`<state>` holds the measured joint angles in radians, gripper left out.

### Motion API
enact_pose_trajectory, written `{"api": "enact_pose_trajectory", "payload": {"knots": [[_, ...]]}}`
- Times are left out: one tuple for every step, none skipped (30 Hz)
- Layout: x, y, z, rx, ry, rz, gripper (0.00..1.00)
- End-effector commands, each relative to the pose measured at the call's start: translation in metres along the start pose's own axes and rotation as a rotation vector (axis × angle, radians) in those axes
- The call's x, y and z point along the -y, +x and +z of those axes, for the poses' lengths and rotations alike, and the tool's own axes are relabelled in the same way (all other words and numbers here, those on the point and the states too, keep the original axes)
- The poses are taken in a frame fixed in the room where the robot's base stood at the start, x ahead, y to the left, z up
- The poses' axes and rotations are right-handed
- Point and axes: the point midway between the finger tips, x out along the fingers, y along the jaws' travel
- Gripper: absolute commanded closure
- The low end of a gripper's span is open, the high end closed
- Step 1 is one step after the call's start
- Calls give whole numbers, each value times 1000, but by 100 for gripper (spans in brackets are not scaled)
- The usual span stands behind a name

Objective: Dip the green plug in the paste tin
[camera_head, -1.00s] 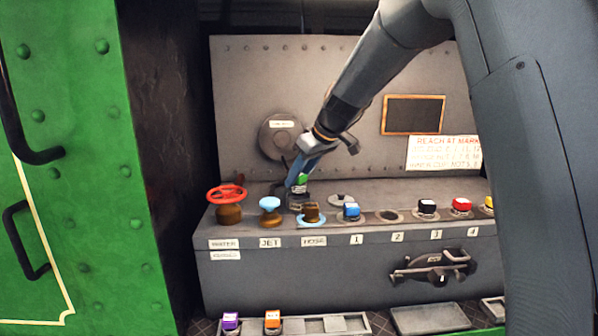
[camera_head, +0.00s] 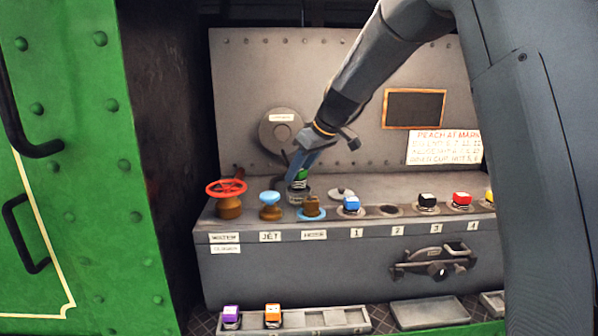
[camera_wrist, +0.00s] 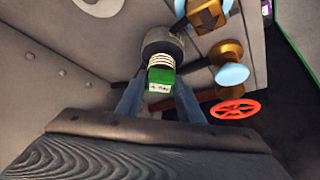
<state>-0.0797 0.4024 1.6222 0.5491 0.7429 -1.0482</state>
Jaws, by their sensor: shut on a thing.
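My gripper (camera_head: 297,177) is shut on the green plug (camera_head: 301,174), whose green head also shows between the blue fingers in the wrist view (camera_wrist: 161,79). The plug's pale ribbed shank points at the paste tin (camera_wrist: 163,42), a dark round tin. In the head view the tin (camera_head: 299,194) stands on the grey ledge behind the hose fitting, right under the plug. The shank's end meets the tin's mouth in the wrist view; how deep it sits inside I cannot tell. A grey lid (camera_head: 341,193) lies right of the tin.
A red valve wheel (camera_head: 226,188), the blue-topped jet fitting (camera_head: 270,204) and the hose fitting (camera_head: 312,208) stand close by at the left front. Blue (camera_head: 351,205), black (camera_head: 428,201) and red (camera_head: 461,200) plugs sit along the ledge; hole 2 (camera_head: 389,210) is empty.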

Motion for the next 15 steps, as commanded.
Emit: {"api": "enact_pose_trajectory", "payload": {"knots": [[0, 0, 0, -2, 0, 1, 100], [0, 0, 0, -2, 0, 1, 100], [0, 1, 0, -2, 0, 1, 100], [0, 1, 0, -2, 0, 1, 100], [0, 1, 0, -2, 0, 1, 100], [0, 2, 1, -2, 0, 1, 100], [0, 2, 1, -2, 0, 1, 100], [0, 2, 1, -2, 0, 1, 100], [0, 2, 1, -2, 0, 1, 100], [0, 3, 1, -2, 0, 1, 100], [0, 3, 2, -2, 0, 1, 100], [0, 3, 2, -2, 0, 1, 100], [0, 4, 2, -2, 0, 1, 100], [0, 4, 2, -2, 0, 1, 100], [0, 4, 2, -2, 0, 1, 100]]}}
